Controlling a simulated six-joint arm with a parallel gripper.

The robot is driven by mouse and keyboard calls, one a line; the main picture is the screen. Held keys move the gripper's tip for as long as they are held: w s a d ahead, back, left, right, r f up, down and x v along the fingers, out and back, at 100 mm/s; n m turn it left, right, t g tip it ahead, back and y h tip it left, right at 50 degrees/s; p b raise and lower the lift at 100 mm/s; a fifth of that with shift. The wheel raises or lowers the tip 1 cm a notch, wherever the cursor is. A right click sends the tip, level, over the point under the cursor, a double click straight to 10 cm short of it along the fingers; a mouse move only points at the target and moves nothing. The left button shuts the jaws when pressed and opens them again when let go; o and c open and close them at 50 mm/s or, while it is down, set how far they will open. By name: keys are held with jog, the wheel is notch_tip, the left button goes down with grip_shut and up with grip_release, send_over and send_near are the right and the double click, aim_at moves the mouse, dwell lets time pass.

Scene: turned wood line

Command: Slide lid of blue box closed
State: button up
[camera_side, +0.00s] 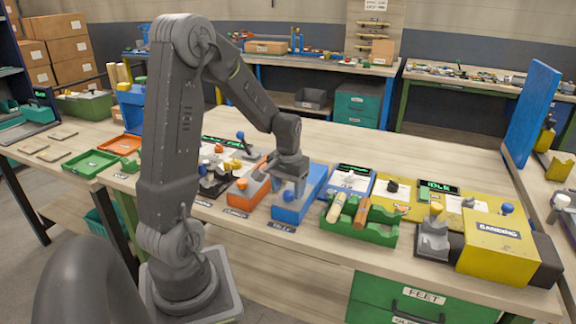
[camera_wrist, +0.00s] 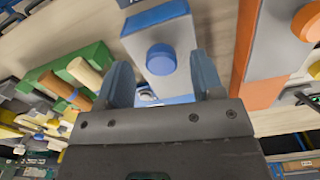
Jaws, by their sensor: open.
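The blue box (camera_side: 312,186) stands on the bench, right of the orange box, and my gripper (camera_side: 290,188) is low over it. In the wrist view the blue box (camera_wrist: 157,17) runs up from between my fingers, with a pale grey top face carrying a round blue knob (camera_wrist: 161,58). My gripper (camera_wrist: 161,72) is open, one finger on each side of the knob's line, with nothing visibly held. Whether a finger touches the knob or box cannot be told. My gripper hides part of the box, and how far the lid stands open is unclear.
The orange box (camera_side: 249,190) stands close on the left. A green holder (camera_side: 362,228) with wooden pegs stands close on the right. Farther right are a grey clamp (camera_side: 433,238) and a yellow sanding machine (camera_side: 494,250). The bench behind is clearer.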

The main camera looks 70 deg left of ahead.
notch_tip(320, 180, up, 12)
jog(key=shift+r, duration=0.2)
jog(key=s+d+r+m+t, duration=0.1)
jog(key=s+d+m+t, duration=0.1)
jog(key=d, duration=0.9)
jog(key=s+d+r+m+t, duration=0.2)
jog(key=s+d+m, duration=0.3)
jog(key=d, duration=0.6)
jog(key=shift+s+d+r+t, duration=0.15)
jog(key=shift+s+d+t, duration=0.1)
jog(key=shift+s+t, duration=0.55)
